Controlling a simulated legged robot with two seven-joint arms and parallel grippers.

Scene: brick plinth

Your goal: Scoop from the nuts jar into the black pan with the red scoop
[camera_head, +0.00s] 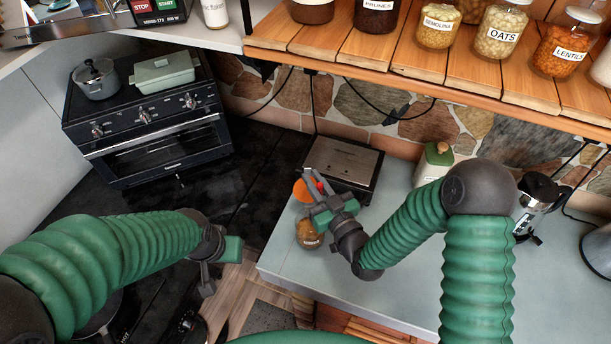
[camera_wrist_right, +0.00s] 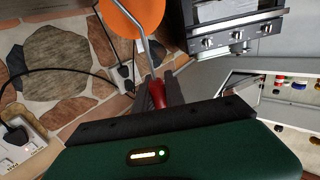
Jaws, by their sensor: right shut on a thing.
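The scoop has an orange bowl (camera_head: 303,191), a metal stem and a red handle (camera_wrist_right: 157,94). My right gripper (camera_head: 320,190) is shut on the red handle, above the counter. In the right wrist view, the orange bowl (camera_wrist_right: 132,16) is beyond the fingertips. A jar of brown contents with a label too small to read (camera_head: 309,238), likely the nuts jar, stands on the counter just below the right gripper and bowl. A dark round pan (camera_head: 97,318) shows only partly at lower left, behind my left arm. My left gripper (camera_head: 207,280) is near the counter's left edge; its finger gap is unclear.
A flat metal-topped appliance (camera_head: 343,165) sits behind the right gripper. A green-white canister (camera_head: 433,165) is on the counter. A shelf (camera_head: 400,62) with labelled jars overhangs the back. An oven (camera_head: 150,120) with a pot stands at left. The counter (camera_head: 420,285) is clear in front.

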